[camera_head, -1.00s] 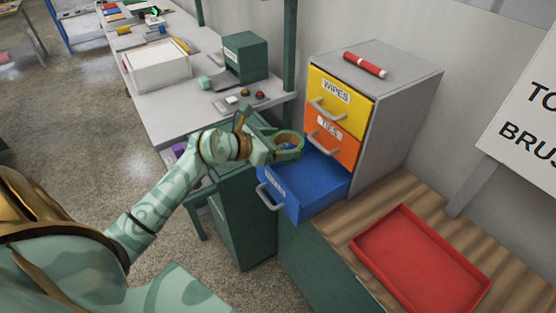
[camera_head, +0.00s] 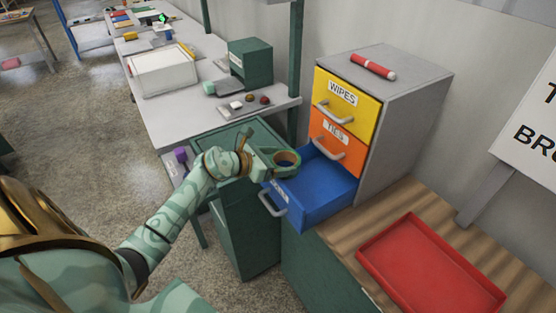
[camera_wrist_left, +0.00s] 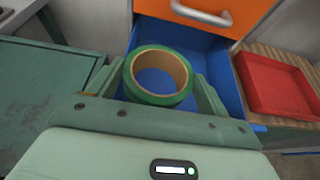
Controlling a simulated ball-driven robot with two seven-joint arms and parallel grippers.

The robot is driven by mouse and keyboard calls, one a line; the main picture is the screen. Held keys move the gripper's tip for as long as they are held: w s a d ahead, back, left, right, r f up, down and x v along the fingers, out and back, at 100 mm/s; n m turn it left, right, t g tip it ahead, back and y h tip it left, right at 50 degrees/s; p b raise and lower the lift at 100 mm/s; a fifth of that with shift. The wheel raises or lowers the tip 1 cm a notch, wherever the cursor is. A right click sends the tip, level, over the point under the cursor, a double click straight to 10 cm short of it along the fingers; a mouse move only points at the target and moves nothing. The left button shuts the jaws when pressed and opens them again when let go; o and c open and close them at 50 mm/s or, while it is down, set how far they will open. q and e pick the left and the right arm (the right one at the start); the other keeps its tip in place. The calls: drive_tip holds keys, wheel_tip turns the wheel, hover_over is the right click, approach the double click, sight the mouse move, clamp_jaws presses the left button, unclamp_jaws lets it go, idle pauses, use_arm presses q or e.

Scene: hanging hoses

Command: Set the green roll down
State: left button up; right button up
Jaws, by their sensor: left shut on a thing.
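The green roll (camera_head: 288,158) is a ring of green tape with a tan core. My left gripper (camera_head: 277,161) is shut on it and holds it over the open blue drawer (camera_head: 318,200). In the left wrist view the roll (camera_wrist_left: 158,93) sits between the two fingers of my left gripper (camera_wrist_left: 158,95), with the blue drawer (camera_wrist_left: 205,55) below and behind it. The drawer's floor shows through the ring; the exact height of the roll above it is hard to tell. My right gripper is not in view.
The drawer belongs to a grey cabinet (camera_head: 405,120) with shut yellow (camera_head: 345,100) and orange (camera_head: 336,137) drawers. A red marker-like cylinder (camera_head: 373,66) lies on top. An empty red tray (camera_head: 430,270) lies on the wooden counter. A green cabinet (camera_head: 240,225) stands left of the drawer.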

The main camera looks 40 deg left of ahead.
use_arm(q)
drive_tip(key=shift+f, duration=0.2)
drive_tip(key=o, duration=1)
drive_tip(key=shift+r, duration=0.45)
drive_tip(key=p+v, duration=0.1)
drive_tip(key=v, duration=1.1)
drive_tip(key=s+d+f+n+g+y, duration=0.15)
drive_tip(key=s+f+n, duration=0.35)
drive_tip(key=f+n, duration=0.85)
drive_tip(key=s+f+n+y, duration=0.3)
drive_tip(key=s+f+n, duration=0.2)
drive_tip(key=f+n, duration=0.8)
drive_tip(key=s+d+f+n+g, duration=0.3)
drive_tip(key=s+f, duration=0.3)
drive_tip(key=s, duration=0.4)
drive_tip(key=s+d+f+n+g, duration=0.3)
drive_tip(key=s+f, duration=0.4)
drive_tip(key=s, duration=0.3)
drive_tip(key=s+d+f+n+g+y, duration=0.1)
drive_tip(key=s+d+f+n+g, duration=0.3)
drive_tip(key=s, duration=0.6)
drive_tip(key=shift+s+d+f+n, duration=0.1)
drive_tip(key=shift+d+f+n, duration=0.05)
drive_tip(key=shift+d+f, duration=0.6)
drive_tip(key=shift+d+f+n, duration=0.1)
drive_tip(key=shift+d+f, duration=0.5)
drive_tip(key=shift+f, duration=0.4)
